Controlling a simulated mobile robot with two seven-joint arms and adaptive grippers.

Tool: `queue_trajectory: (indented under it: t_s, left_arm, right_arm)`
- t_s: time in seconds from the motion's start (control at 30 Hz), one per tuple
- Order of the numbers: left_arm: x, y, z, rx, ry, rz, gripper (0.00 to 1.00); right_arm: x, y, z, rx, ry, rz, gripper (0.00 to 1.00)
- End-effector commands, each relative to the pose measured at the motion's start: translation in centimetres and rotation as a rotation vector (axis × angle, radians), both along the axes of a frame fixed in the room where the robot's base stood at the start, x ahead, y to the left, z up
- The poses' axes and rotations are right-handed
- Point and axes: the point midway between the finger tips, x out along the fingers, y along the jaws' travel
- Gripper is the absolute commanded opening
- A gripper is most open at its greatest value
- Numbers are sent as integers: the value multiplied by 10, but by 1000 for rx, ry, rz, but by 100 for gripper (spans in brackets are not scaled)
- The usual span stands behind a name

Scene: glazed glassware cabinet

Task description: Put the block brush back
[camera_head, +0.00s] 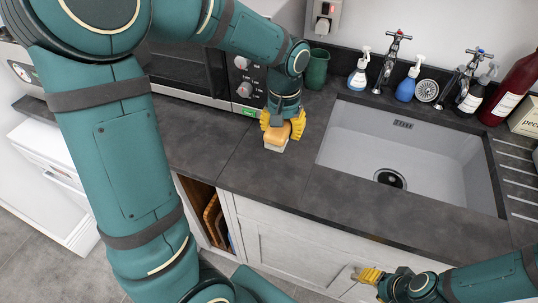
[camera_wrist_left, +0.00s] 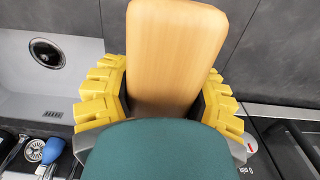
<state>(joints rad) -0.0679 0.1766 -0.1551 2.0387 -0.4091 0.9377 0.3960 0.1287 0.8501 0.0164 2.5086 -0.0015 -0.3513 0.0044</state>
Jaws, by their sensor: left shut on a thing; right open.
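The block brush (camera_head: 278,138) has a light wooden back and pale bristles below. It is over the dark countertop, left of the sink; I cannot tell whether its bristles touch the counter. My left gripper (camera_head: 283,124), with yellow fingers, is shut on the brush from above. In the left wrist view the wooden back of the brush (camera_wrist_left: 172,58) lies between the two yellow finger pads (camera_wrist_left: 165,95). My right gripper (camera_head: 367,274) is open and empty, low in front of the white cabinet doors.
The white sink (camera_head: 405,150) with its drain is to the right. Behind it stand a tap (camera_head: 391,62), a white-and-blue spray bottle (camera_head: 358,72) and a blue bottle (camera_head: 408,84). A green cup (camera_head: 316,70) and a microwave (camera_head: 190,75) are at the back. An open cabinet compartment (camera_head: 205,215) holds wooden boards.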

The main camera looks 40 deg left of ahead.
Motion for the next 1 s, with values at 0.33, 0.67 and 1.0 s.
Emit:
queue_trajectory:
  t_s: [0.33,0.67,1.0]
  left_arm:
    - [-7,5,-30,-5,4,1,17]
    - [-7,5,-66,-5,4,0,17]
    - [-7,5,-100,-6,0,0,17]
  right_arm:
    - [0,0,-18,-1,0,2,47]
    - [2,0,-28,-2,-5,1,47]
    - [4,0,-37,-3,-10,-1,47]
